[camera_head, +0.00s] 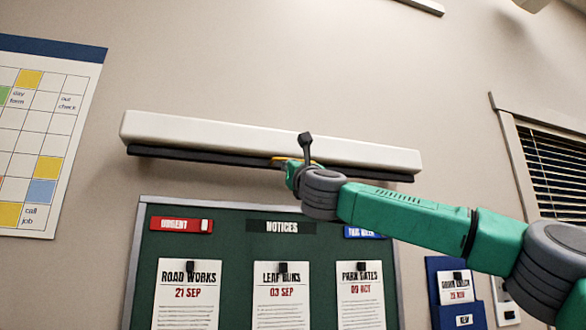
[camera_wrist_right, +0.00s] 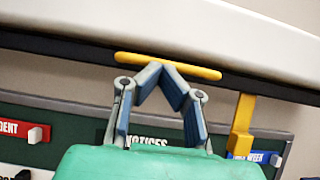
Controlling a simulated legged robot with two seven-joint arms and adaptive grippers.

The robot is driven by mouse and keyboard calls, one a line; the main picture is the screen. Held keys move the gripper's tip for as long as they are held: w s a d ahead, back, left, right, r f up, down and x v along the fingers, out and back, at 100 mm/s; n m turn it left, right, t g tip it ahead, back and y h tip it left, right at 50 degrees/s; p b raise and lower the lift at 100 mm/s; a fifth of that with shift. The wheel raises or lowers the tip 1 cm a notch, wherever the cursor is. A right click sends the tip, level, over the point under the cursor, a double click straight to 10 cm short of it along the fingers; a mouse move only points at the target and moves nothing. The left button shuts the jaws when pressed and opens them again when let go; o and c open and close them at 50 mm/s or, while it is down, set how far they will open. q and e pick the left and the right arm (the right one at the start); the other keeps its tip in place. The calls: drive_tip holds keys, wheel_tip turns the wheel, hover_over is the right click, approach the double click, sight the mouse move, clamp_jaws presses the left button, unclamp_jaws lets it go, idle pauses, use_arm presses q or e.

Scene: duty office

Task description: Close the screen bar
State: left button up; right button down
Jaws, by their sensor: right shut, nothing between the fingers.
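A long white screen housing (camera_head: 220,130) is fixed to the wall above the notice board. A black bar (camera_head: 200,156) runs along its underside, close against it; I cannot tell if any gap is left between them. In the right wrist view the black bar (camera_wrist_right: 60,48) carries a yellow handle strip (camera_wrist_right: 205,72) and a yellow tab (camera_wrist_right: 242,125) hanging lower to the right. My right gripper (camera_wrist_right: 161,68) is shut and empty, its fingertips at the yellow strip's lower edge, seemingly touching it. In the head view the right gripper (camera_head: 291,168) partly hides the strip. My left gripper is not in view.
A green notice board (camera_head: 225,245) with pinned papers hangs just below the bar. A wall calendar (camera_head: 40,130) is at left. A blue document holder (camera_head: 455,290) and a window with blinds (camera_head: 555,165) are at right. The wall above the housing is bare.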

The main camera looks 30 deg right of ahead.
drive_tip(key=shift+f, duration=0.1)
drive_tip(key=w+f+b+v, duration=0.1)
drive_tip(key=f+b+v, duration=0.1)
drive_tip(key=b+v, duration=0.5)
drive_tip(key=v, duration=0.5)
drive_tip(key=shift+f, duration=0.4)
drive_tip(key=shift+d, duration=0.15)
